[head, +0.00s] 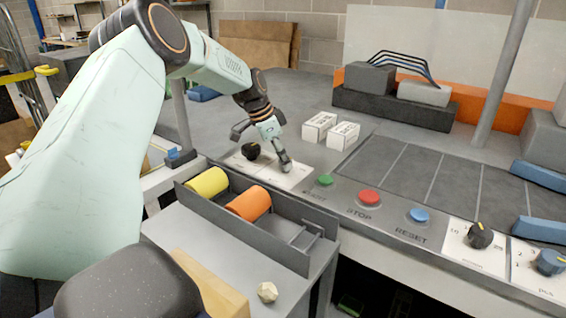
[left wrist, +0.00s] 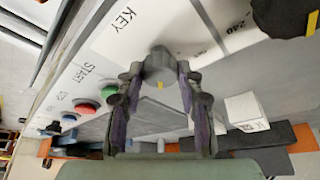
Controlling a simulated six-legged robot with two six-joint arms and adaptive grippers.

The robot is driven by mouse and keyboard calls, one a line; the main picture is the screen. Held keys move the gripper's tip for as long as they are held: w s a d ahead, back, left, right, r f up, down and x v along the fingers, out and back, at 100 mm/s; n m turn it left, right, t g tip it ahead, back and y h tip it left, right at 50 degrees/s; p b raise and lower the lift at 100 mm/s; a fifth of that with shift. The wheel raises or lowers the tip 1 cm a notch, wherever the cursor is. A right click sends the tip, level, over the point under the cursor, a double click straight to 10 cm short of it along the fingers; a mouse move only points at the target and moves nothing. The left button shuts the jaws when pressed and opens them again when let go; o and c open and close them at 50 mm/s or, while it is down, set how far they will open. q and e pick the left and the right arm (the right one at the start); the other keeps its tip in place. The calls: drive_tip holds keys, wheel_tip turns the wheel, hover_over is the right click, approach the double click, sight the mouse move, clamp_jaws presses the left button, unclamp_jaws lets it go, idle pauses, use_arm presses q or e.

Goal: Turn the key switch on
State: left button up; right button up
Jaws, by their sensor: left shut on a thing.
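The key switch (left wrist: 158,62) is a grey knob with a short yellow mark, on a white plate labelled KEY (left wrist: 122,25) in the left wrist view. The yellow mark shows on the knob's side toward the bottom of that picture. My left gripper (head: 284,160) is down at the white plate (head: 262,170) in the head view, shut on the key switch, with a finger on either side of it. In the head view the gripper mostly hides the key switch. My right gripper is in neither view.
A black knob (head: 251,151) sits on the same plate, close to my gripper. Green START (head: 325,180), red STOP (head: 369,197) and blue RESET (head: 418,215) buttons line the console. Two white boxes (head: 320,125) stand behind. A tray with yellow and orange rolls (head: 249,202) is in front.

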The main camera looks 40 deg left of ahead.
use_arm(q)
drive_tip(key=shift+m, duration=0.6)
drive_tip(key=o, duration=1.2)
drive_tip(key=shift+c, duration=0.2)
drive_tip(key=v, duration=1.2)
drive_tip(key=shift+w, duration=0.2)
drive_tip(key=shift+a, duration=0.1)
